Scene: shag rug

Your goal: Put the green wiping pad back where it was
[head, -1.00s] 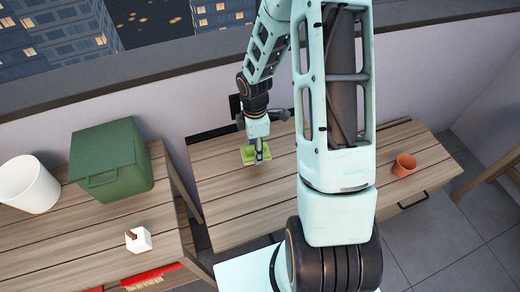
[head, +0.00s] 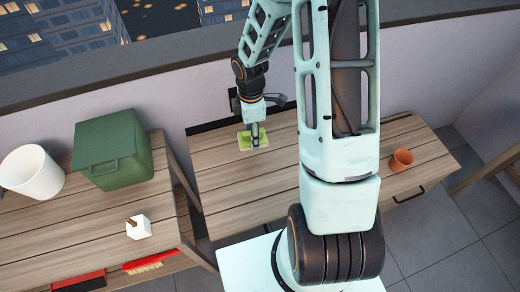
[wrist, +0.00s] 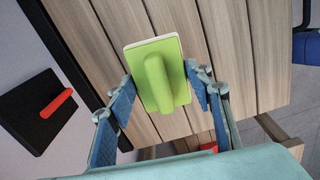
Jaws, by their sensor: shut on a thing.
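The green wiping pad (head: 246,144) is a flat rectangle with a raised rounded grip and a pale edge. It is at the left back part of the right-hand slatted wooden table (head: 228,190). In the wrist view the pad (wrist: 178,60) is between the two fingers of my gripper (wrist: 165,95), which is shut on it across its sides. From these views I cannot tell whether the pad touches the slats or is just above them.
An orange pot (head: 401,159) stands at the right table's far right. A black board with a red handle (wrist: 40,110) shows beside the slats.

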